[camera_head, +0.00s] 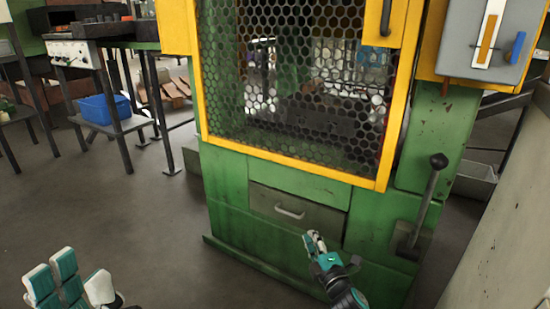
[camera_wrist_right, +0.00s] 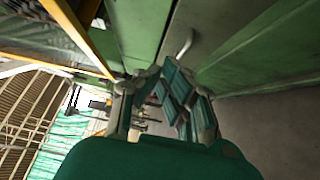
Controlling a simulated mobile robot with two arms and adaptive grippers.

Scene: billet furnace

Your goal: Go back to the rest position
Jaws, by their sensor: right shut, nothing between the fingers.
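My right gripper (camera_head: 315,243) is in front of the green furnace's lower front, just right of the drawer handle in the head view. It is shut and empty, and its teal and grey fingers (camera_wrist_right: 165,85) also show in the right wrist view. My left gripper (camera_head: 80,284) is at the bottom left of the head view. Its teal-and-white fingers stand apart with nothing between them, over the bare floor.
The green furnace (camera_head: 228,180) has a yellow-framed mesh door (camera_head: 290,165), a grey drawer (camera_head: 298,207) and a lever (camera_head: 430,195) at its right. A blue crate (camera_head: 105,108) sits on a rack at left. The floor (camera_head: 120,215) at left is clear.

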